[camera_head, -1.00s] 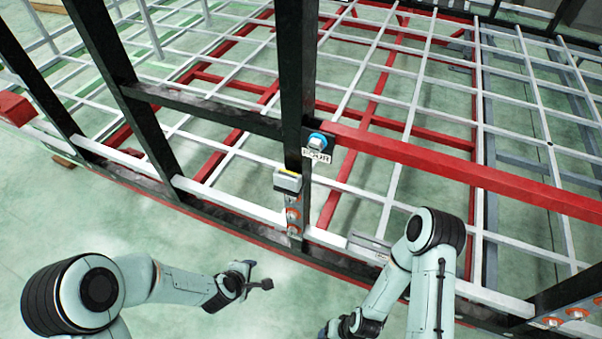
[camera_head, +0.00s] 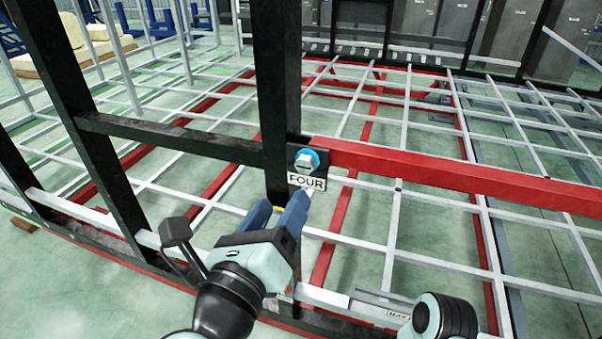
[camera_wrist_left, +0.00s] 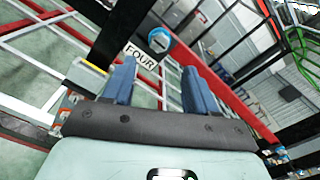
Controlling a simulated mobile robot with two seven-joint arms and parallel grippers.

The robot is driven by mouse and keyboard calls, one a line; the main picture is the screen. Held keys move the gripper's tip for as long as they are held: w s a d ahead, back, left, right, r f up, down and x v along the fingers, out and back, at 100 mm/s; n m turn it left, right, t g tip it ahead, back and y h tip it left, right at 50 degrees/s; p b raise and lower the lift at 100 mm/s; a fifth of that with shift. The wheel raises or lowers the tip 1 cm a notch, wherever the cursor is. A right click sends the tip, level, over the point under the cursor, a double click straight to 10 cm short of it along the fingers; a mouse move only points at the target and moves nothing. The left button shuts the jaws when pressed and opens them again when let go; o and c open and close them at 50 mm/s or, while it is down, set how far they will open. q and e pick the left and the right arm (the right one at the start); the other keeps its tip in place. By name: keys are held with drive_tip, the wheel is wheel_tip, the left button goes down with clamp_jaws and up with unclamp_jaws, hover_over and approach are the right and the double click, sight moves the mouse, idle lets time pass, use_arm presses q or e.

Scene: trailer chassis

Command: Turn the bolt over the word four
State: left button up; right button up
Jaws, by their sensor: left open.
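The bolt (camera_head: 306,160) is a grey hex head with a blue ring, on a dark plate where the red beam meets the black post. The white label FOUR (camera_head: 306,181) is right below it. My left gripper (camera_head: 277,207) is open and empty, its two blue fingers pointing up just below the label, without visible contact with the bolt. In the left wrist view the bolt (camera_wrist_left: 160,37) and label (camera_wrist_left: 140,56) lie beyond and between the fingertips (camera_wrist_left: 159,66). My right arm shows only in part at the lower right of the head view; its gripper is out of sight.
The black post (camera_head: 275,80) rises behind the bolt, with a black crossbar (camera_head: 170,138) to its left. The red beam (camera_head: 450,172) runs right from the bolt. White and red chassis bars form an open grid behind.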

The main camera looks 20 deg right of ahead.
sight(303, 167)
use_arm(q)
drive_tip(key=x, duration=1)
drive_tip(key=shift+c, duration=0.3)
drive_tip(key=c, duration=1)
